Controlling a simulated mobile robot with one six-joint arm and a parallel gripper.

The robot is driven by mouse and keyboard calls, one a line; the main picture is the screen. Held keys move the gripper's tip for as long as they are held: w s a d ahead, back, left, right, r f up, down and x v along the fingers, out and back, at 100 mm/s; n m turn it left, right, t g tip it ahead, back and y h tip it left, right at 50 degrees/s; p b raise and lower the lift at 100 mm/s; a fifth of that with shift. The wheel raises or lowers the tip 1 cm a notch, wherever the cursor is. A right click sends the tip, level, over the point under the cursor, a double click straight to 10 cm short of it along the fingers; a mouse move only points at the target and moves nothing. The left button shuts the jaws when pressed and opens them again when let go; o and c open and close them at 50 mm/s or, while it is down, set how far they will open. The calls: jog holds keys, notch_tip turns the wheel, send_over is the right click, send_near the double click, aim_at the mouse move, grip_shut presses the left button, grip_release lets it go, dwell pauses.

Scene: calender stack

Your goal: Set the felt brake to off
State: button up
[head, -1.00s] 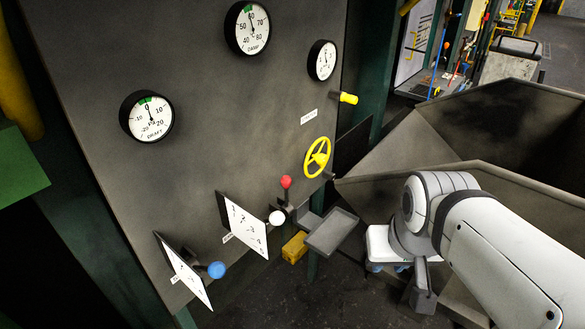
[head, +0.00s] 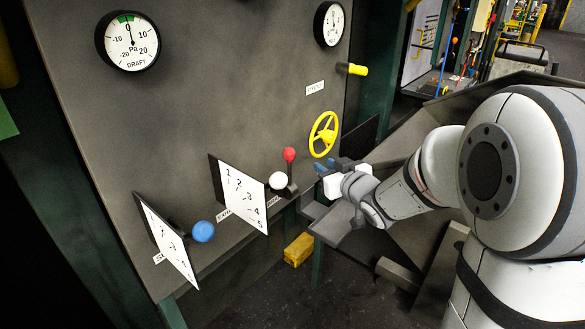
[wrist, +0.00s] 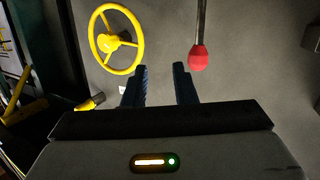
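A lever with a red ball knob (head: 289,155) stands upright on the grey panel, just left of a yellow handwheel (head: 323,134). No readable label tells me which control is the felt brake. My gripper (head: 322,167) is in front of the panel, right of the red knob and below the handwheel. In the wrist view, its two blue fingers (wrist: 160,86) are apart with nothing between them. There the red knob (wrist: 198,58) lies beyond and slightly right of the fingertips, apart from them, and the handwheel (wrist: 116,39) is at upper left.
Levers with a white knob (head: 278,181) and a blue knob (head: 203,232) stand by numbered plates (head: 240,196) jutting from the panel. A yellow handle (head: 357,69) is at upper right. A grey tray (head: 338,222) and yellow box (head: 298,250) are below.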

aim_at(290, 164)
jog(key=w+a+f+y, duration=0.1)
jog(key=w+a, duration=0.1)
jog(key=a, duration=0.1)
jog(key=w+a+f+n+y, duration=0.1)
jog(key=w+a+y, duration=0.1)
jog(key=a, duration=0.1)
jog(key=w+a+f+n+y+b, duration=0.1)
jog(key=w+a, duration=0.1)
jog(key=a, duration=0.1)
jog(key=shift+a+f+y, duration=0.15)
jog(key=shift+a+y, duration=0.15)
jog(key=shift+c, duration=0.4)
grip_shut()
